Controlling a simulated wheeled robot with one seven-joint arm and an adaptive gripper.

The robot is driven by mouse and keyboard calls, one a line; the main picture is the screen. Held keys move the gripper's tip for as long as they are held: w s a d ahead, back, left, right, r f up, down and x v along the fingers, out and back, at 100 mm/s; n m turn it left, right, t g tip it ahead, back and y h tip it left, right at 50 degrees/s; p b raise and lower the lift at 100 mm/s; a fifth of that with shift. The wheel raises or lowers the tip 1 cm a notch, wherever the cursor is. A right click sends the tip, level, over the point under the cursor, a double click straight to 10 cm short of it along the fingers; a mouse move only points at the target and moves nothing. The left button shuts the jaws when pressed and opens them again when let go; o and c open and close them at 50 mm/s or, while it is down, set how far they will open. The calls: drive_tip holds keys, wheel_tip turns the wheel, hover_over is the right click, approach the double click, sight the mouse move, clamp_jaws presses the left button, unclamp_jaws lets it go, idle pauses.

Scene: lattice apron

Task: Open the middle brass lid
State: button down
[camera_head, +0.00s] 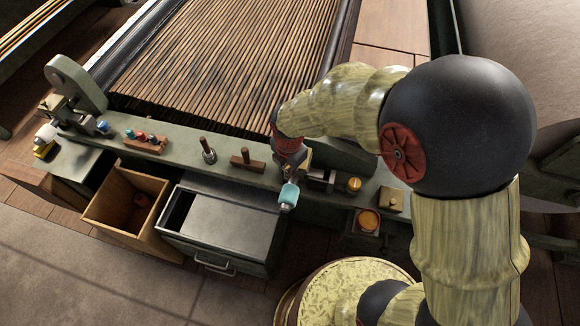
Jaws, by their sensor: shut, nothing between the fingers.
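My gripper (288,192) hangs over the front edge of the green bench rail, right of the middle. It is shut and empty; its fingers are small here, and a teal piece shows at its lower end. To its right are several small brass pieces. A round brass lid (354,184) sits on the rail. A square brass lid with a small knob (392,200) lies further right. A small dark box with a round orange-brass top (368,221) is in front of them. I cannot tell which is the middle lid. My wrist hides part of the rail behind the gripper.
A grey metal drawer (222,225) and an open wooden drawer (125,205) jut out at the front left. Wooden-handled tools (247,160) and a rack of coloured pegs (146,141) stand on the rail (180,150). A slatted bed (235,65) lies behind.

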drive_tip(key=w+f+n, duration=0.1)
drive_tip(key=f, duration=0.2)
drive_tip(key=f+n+b, duration=0.1)
drive_tip(key=f+n, duration=0.1)
drive_tip(key=f, duration=0.1)
drive_tip(key=w+f+n+b, duration=0.1)
drive_tip(key=f, duration=0.1)
drive_tip(key=shift+w+a+f+n+t, duration=0.3)
drive_tip(key=shift+w+a+f, duration=0.05)
drive_tip(key=shift+f, duration=0.05)
drive_tip(key=shift+w+d+r, duration=0.25)
drive_tip(key=shift+w+r, duration=0.1)
drive_tip(key=shift+w, duration=0.15)
drive_tip(key=shift+w+d+r, duration=0.25)
drive_tip(key=shift+w+r, duration=0.1)
drive_tip(key=shift+w, duration=0.1)
drive_tip(key=shift+w+d+r, duration=0.2)
drive_tip(key=shift+w+r, duration=0.15)
drive_tip(key=shift+r, duration=0.15)
drive_tip(key=shift+a, duration=0.1)
